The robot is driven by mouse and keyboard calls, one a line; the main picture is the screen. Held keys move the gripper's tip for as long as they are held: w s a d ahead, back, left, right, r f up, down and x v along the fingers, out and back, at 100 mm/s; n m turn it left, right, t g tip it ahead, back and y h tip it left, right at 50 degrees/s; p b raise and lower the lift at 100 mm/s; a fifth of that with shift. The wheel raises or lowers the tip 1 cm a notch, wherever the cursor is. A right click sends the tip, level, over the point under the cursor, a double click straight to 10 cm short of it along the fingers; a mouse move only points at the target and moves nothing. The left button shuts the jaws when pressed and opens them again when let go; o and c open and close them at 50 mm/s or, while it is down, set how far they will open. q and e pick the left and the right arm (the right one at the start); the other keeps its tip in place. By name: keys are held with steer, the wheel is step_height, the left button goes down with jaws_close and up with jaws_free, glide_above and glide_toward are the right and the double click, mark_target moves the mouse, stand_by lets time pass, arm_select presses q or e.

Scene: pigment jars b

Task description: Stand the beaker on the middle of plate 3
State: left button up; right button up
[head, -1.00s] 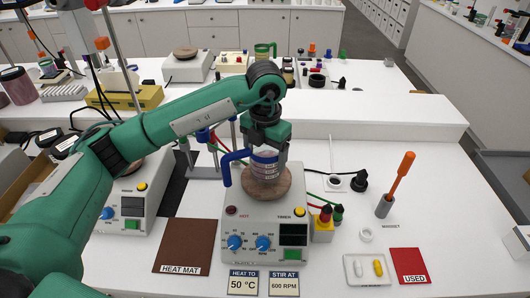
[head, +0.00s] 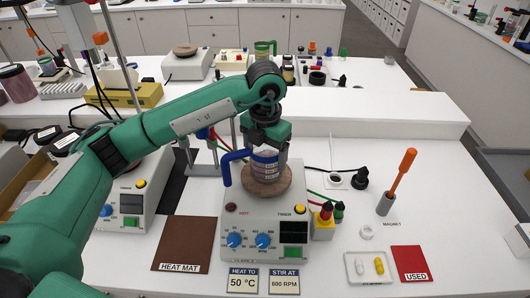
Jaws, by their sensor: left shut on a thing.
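The beaker (head: 266,170) is a clear vessel with a blue rim and a blue handle on its left side. It is upright at the round brown top plate (head: 283,191) of the front middle hotplate stirrer (head: 265,221). My left gripper (head: 266,149) points down from above and is shut on the beaker, hiding part of its upper side. The beaker's base looks to be on or just over the plate, near its middle; I cannot tell if it touches. The small print on the stirrer's front is too small to read surely. My right gripper is out of view.
Another stirrer (head: 132,203) stands left, partly behind my left arm. A brown heat mat (head: 185,240) lies in front left. At right are a stand with an orange-handled rod (head: 402,170), a white tray with two capsules (head: 368,267) and a red "USED" card (head: 409,260).

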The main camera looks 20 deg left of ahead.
arm_select(q)
steer(key=o, duration=1.3)
steer(key=shift+c, duration=0.2)
steer(key=shift+r, duration=0.1)
